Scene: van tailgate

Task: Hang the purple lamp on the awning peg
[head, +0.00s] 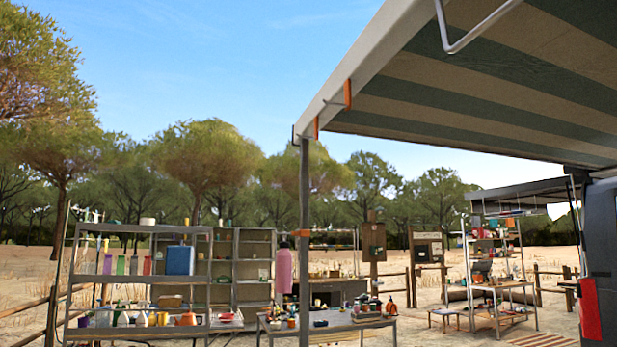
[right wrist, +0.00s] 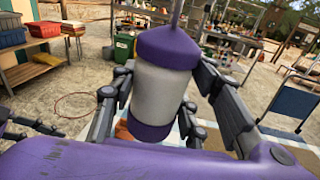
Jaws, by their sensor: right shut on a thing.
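The purple lamp (right wrist: 165,85) has a purple cap, a pale grey body and a purple base. In the right wrist view it stands nearly upright between the dark fingers of my right gripper (right wrist: 168,105), which is shut on it. A thin stem rises from its cap and leaves the top of the picture. The awning (head: 400,50) slopes across the upper right of the head view. Its edge carries two orange pieces (head: 348,95) and small thin metal parts; which is the peg is unclear. Neither lamp nor grippers show in the head view.
A dark post (head: 304,230) holds up the awning corner. A bent metal bar (head: 480,28) hangs at the upper right. Loaded shelves (head: 140,228), a low table (head: 340,322) and the van's side (head: 602,250) stand beyond. Open sky lies left of the awning edge.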

